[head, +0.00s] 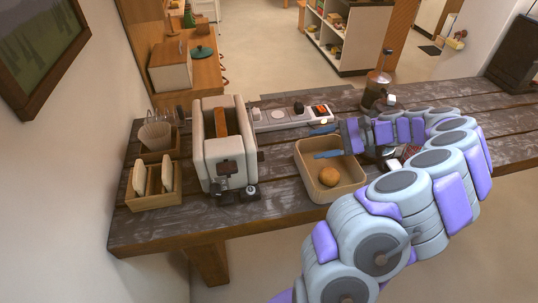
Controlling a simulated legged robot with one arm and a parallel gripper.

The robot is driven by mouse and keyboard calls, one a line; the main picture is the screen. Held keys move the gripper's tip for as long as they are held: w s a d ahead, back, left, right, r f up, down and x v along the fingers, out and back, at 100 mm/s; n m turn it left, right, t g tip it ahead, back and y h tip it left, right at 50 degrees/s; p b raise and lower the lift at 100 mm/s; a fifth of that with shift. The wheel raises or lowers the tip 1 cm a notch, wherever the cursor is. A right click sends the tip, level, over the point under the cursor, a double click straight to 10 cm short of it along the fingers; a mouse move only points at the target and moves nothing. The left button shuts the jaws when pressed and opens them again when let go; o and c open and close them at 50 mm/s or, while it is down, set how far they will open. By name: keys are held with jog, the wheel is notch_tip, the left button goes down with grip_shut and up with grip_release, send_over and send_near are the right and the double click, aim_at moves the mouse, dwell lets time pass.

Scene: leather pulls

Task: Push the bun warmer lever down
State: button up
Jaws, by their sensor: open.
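The bun warmer (214,158) is a cream, toaster-like box on the left part of the wooden table. A brown slice or bun (220,122) shows in its top slot. A dark lever (229,167) is on its near face, above dark knobs; its exact height on the track is hard to tell. My gripper (326,142) is to the right of the warmer, above the tan tray. Its blue fingers point left toward the warmer, are spread apart and hold nothing. They are clear of the lever.
The tan tray (347,190) holds a round bun (329,176). A wooden bread rack (154,200) stands left of the warmer. A power strip (290,117) lies behind, and a coffee press (376,90) stands at the back right. Some bare table shows between warmer and tray.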

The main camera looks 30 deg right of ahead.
aim_at(260, 157)
jog(key=b+x, duration=0.2)
jog(key=x, duration=1.3)
jog(key=shift+a, duration=0.2)
jog(key=shift+w+f, duration=0.1)
jog(key=shift+f, duration=0.05)
grip_shut()
